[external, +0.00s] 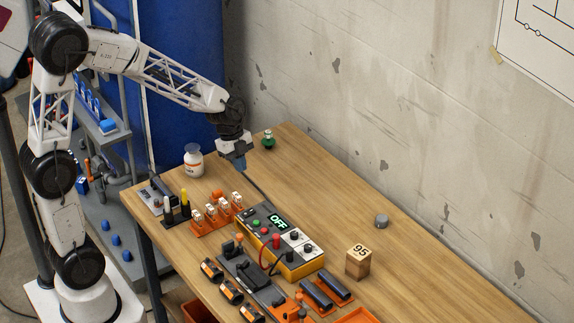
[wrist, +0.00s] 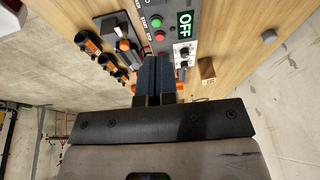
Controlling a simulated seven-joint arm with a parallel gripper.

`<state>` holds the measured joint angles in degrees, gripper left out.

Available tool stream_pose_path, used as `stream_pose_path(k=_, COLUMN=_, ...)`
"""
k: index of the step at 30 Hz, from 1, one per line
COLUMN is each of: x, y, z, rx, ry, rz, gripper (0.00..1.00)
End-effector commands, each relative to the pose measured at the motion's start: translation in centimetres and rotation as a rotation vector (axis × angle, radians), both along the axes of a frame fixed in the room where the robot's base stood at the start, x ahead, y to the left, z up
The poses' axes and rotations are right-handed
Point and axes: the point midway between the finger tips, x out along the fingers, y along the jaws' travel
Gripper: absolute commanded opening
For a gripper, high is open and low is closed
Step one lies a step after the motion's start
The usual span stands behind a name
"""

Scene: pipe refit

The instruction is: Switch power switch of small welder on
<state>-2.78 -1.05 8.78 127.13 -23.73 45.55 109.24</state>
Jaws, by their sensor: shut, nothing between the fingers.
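The small welder (external: 293,267) is a yellow box with a dark top panel, on the wooden table. Its display reads OFF in green. The panel (wrist: 167,42) also shows in the wrist view, with a green and a red button, the OFF display and white-plated knobs. I cannot tell for certain which control is the power switch. My gripper (external: 241,168) is shut and empty, raised above the table behind the welder's far end and apart from it. In the wrist view the closed fingers (wrist: 153,60) point toward the panel and cover part of it.
Orange racks with white-topped parts (external: 217,213) stand left of the welder. A wooden block marked 95 (external: 359,261) and a grey cylinder (external: 381,221) are right of it. A white jar (external: 193,161) and a green flask (external: 268,140) stand behind. Red and black leads rise from the welder's front.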

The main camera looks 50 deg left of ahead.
Motion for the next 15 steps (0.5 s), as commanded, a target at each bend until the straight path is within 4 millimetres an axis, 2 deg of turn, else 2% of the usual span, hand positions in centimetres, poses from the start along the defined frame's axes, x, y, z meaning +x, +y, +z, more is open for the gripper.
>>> stream_pose_path(k=8, x=0.0, y=0.0, z=-0.1, rx=0.0, ry=0.0, rz=0.001, gripper=0.0)
stream_pose_path(k=15, x=0.0, y=-0.3, z=-1.1, rx=0.001, ry=0.001, rz=0.001, gripper=0.0)
